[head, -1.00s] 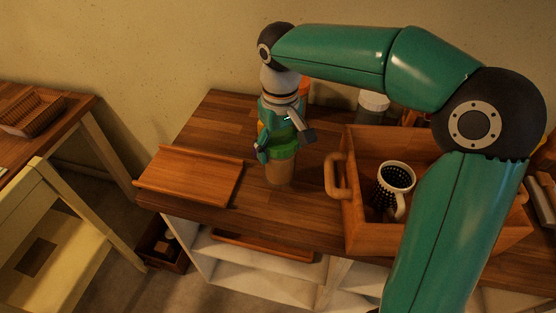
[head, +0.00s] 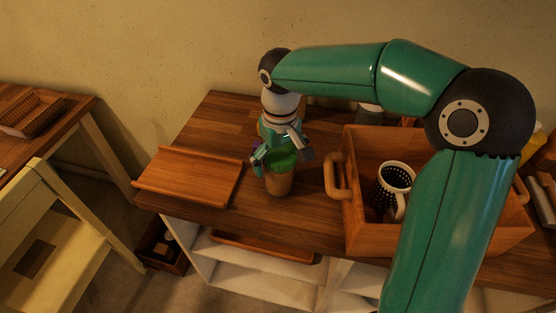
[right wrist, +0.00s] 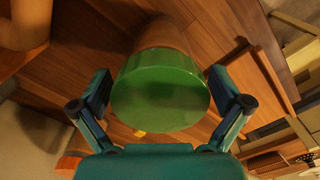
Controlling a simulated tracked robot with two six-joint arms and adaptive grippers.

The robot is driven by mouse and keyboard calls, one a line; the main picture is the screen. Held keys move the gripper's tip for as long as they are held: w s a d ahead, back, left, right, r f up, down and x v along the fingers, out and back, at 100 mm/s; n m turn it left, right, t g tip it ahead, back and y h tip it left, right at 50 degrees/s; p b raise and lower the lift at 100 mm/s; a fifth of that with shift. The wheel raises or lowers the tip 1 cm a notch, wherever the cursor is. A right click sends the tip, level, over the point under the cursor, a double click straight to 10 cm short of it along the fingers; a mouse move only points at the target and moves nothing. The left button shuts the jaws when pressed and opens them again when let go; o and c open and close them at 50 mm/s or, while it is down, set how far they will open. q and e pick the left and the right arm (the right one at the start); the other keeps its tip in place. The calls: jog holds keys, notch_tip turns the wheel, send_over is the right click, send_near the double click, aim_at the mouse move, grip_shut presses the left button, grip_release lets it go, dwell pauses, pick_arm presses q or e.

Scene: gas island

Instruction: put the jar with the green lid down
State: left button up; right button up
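The jar with the green lid (head: 279,182) is upright over the wooden table (head: 225,217), between the tray and the crate. Its body is brownish; I cannot tell whether its base touches the table. My right gripper (head: 282,155) comes down on it from above, with a finger on each side of the lid. In the right wrist view the green lid (right wrist: 160,92) fills the space between the fingertips (right wrist: 160,85), which look close against its sides. The jar's body is mostly hidden behind the lid there. My left gripper is not in view.
A flat wooden tray (head: 165,190) lies left of the jar. A wooden crate (head: 349,210) stands on the right, holding a black-and-white patterned mug (head: 396,176). A grey-lidded container is partly hidden behind my arm. Bare tabletop shows around the jar.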

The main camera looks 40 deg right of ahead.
jog(key=shift+r, duration=0.15)
notch_tip(320, 180, up, 12)
jog(key=shift+p, duration=0.75)
